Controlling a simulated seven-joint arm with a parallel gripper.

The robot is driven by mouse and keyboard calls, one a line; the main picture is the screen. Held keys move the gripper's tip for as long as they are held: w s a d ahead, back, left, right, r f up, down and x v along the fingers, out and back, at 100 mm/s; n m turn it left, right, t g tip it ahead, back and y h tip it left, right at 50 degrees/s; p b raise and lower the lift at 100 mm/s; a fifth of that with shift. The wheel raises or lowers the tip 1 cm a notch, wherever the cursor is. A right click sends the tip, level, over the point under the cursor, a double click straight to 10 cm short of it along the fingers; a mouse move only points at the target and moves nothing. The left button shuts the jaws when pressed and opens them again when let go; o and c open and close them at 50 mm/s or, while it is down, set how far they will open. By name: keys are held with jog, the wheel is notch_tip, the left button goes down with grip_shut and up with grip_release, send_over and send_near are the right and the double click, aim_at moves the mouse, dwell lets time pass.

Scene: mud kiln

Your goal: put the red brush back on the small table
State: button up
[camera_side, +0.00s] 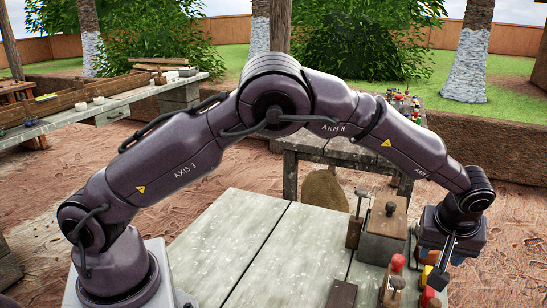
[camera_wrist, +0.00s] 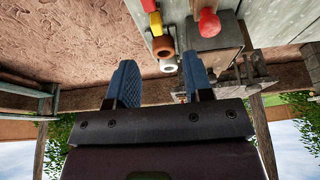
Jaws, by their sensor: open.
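Several red-topped things stand at the right edge of the near table, and I cannot tell for certain which is the red brush. One red top (camera_side: 398,262) is left of my gripper (camera_side: 441,270), another (camera_side: 429,294) just below it.
The pale plank table (camera_side: 265,250) is largely clear on its left. A yellow thing (camera_side: 425,275) is close to the fingers. A long bench (camera_side: 115,105) with bowls is at the far left.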

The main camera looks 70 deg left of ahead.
jog(key=s+a+r+m+h, duration=0.1)
jog(key=s+a+r+m, duration=0.1)
jog(key=s+a+r, duration=0.5)
jog(key=s+a+r+m+h, duration=0.1)
jog(key=s+a+r, duration=0.35)
jog(key=r, duration=0.55)
jog(key=s+a+m+t, duration=0.1)
jog(key=s+a+m, duration=0.1)
jog(key=s, duration=0.8)
jog(key=s+a+r+m+t, duration=0.1)
jog(key=s+m, duration=0.2)
jog(key=s, duration=0.8)
jog(key=shift+a+m+h, duration=0.3)
jog(key=shift+a+h, duration=0.05)
jog(key=shift+h, duration=0.05)
jog(key=shift+s, duration=0.1)
jog(key=shift+c, duration=0.5)
